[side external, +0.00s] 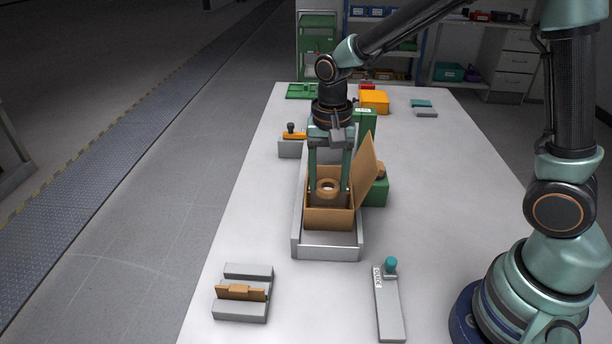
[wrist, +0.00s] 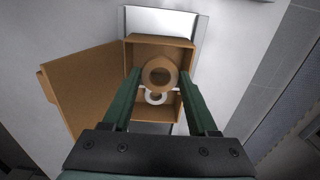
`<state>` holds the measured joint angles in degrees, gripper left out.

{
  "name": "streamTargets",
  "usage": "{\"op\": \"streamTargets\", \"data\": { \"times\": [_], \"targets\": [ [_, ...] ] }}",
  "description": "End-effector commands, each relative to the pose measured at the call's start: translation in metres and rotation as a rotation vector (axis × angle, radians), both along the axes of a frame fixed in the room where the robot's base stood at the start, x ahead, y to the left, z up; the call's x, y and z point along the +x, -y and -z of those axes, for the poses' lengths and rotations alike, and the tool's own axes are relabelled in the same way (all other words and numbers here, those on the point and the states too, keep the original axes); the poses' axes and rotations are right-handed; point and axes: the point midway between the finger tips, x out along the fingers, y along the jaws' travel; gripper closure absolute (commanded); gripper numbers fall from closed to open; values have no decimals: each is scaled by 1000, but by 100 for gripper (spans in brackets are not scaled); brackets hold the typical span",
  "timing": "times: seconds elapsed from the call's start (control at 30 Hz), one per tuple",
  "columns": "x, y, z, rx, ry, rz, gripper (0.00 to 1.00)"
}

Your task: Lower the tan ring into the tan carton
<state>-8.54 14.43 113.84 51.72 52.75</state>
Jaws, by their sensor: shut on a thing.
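The tan ring (side external: 328,186) is between the two fingers of my gripper (side external: 329,187), which is shut on it. In the wrist view the ring (wrist: 160,73) sits between the fingertips (wrist: 160,76), over the open carton. The tan carton (side external: 329,218) is open at the top, with its flap (side external: 367,170) standing up on the right side. The wrist view shows the carton (wrist: 161,42) around the ring, and a smaller white ring-shaped thing (wrist: 156,97) partly hidden below the tan ring. I cannot tell how deep the tan ring is inside the carton.
The carton stands in a grey tray (side external: 328,252) on the white table. A green block (side external: 376,192) is close on the right. A grey fixture with a tan piece (side external: 241,292) and a lever plate with a teal knob (side external: 389,300) lie in front. The front middle is clear.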

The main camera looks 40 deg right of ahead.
Motion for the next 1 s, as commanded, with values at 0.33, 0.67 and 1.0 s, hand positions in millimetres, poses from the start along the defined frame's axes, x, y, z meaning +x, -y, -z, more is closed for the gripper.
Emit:
{"op": "streamTargets", "data": {
  "times": [0.33,0.67,1.0],
  "targets": [
    [-1,0,26,-1,-4,0,72],
    [0,0,48,-1,-2,0,72],
    [0,0,58,0,0,0,72]
  ]
}}
